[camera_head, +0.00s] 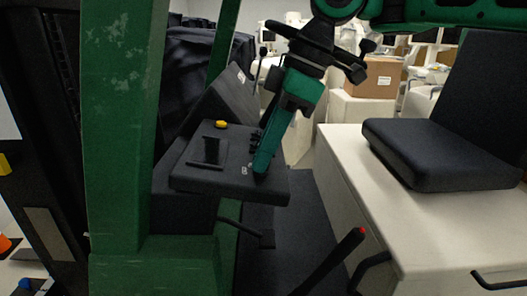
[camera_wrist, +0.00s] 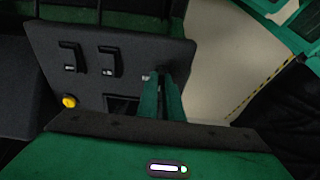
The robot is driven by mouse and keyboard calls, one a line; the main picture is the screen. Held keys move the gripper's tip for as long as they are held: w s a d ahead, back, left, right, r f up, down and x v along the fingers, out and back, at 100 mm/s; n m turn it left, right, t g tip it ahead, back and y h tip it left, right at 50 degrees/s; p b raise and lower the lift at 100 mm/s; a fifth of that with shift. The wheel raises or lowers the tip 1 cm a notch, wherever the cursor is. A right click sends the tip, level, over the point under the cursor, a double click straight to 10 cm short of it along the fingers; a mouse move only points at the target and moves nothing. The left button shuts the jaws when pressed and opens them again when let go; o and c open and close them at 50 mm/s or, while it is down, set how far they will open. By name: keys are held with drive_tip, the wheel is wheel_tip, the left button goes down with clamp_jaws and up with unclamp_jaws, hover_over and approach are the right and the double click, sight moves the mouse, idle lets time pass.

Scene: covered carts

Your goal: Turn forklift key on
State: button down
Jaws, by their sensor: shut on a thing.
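The forklift's dark control panel (camera_head: 222,183) is in the middle of the head view, with a yellow button (camera_head: 221,125) on it. The panel (camera_wrist: 88,92) also fills the upper left of the wrist view. My green gripper (camera_head: 260,168) points down onto the panel's right part, its fingers close together. In the wrist view the fingertips (camera_wrist: 158,76) meet at a small metallic part, the key (camera_wrist: 146,77), at the panel's right side. The fingers hide most of the key, so its turn angle cannot be told.
A green forklift post (camera_head: 122,130) stands left of the panel. A black seat (camera_head: 430,155) on a cream base is at the right. A red-tipped lever (camera_head: 335,258) rises below the panel. Two black switches (camera_wrist: 110,62) sit left of the fingers.

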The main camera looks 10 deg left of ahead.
drive_tip(key=shift+d+m, duration=0.15)
drive_tip(key=shift+m, duration=0.15)
drive_tip(key=shift+d+m, duration=0.1)
drive_tip(key=shift+m, duration=0.5)
drive_tip(key=m+t, duration=0.1)
drive_tip(key=m, duration=0.6)
drive_tip(key=shift+t, duration=0.3)
drive_tip(key=shift+m+h, duration=0.4)
drive_tip(key=shift+m, duration=1.2)
drive_tip(key=shift+s+f, duration=0.1)
drive_tip(key=c, duration=2)
unclamp_jaws()
drive_tip(key=shift+o, duration=0.4)
